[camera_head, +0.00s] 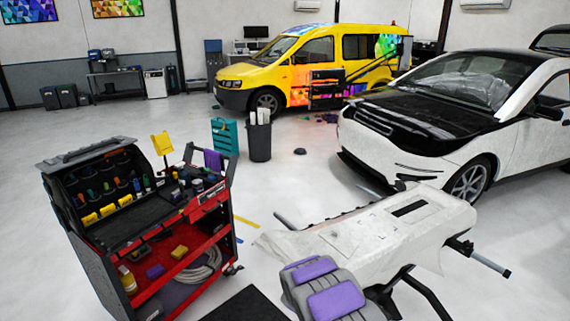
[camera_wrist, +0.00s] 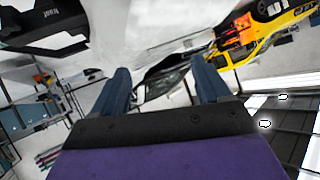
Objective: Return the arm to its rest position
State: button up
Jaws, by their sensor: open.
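My gripper (camera_wrist: 162,78) shows in the wrist view as two blue-grey fingers, spread apart. Only the room in the distance shows between their tips, and I see nothing gripped there. A purple block (camera_wrist: 170,160) with a black edge fills the bottom of that view, across the finger bases; I cannot tell how it is fixed. In the head view I cannot make out the gripper's fingers. A grey piece with purple pads (camera_head: 337,301) stands at the bottom middle there, in front of the white-covered panel (camera_head: 375,235); I cannot tell whether it is part of me.
A red and black tool cart (camera_head: 215,212) stands at left, a dark bin (camera_head: 260,141) and teal crate (camera_head: 225,137) behind it. A white and black car (camera_head: 440,115) is at right, a yellow van (camera_head: 320,52) farther back. Open floor (camera_head: 120,122) lies beyond the cart.

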jog(key=s+a+r+n+g+y, duration=0.2)
jog(key=s+r+g+y, duration=0.1)
jog(key=s+r, duration=0.65)
jog(key=s+a+r+n+g+y, duration=0.2)
jog(key=s+r+y, duration=0.1)
jog(key=s+r, duration=0.6)
jog(key=s+d+r+n+g, duration=0.1)
jog(key=s+r+g, duration=0.1)
jog(key=s, duration=1.1)
jog(key=s+d+r+n+g, duration=0.1)
jog(key=s+r+g, duration=0.2)
jog(key=s, duration=0.9)
jog(key=s+d+r+n+g, duration=0.1)
jog(key=s+r, duration=0.3)
jog(key=s, duration=0.9)
jog(key=shift+s+d+n+g+h, duration=0.35)
jog(key=shift+n+g, duration=0.25)
jog(key=shift+g, duration=0.3)
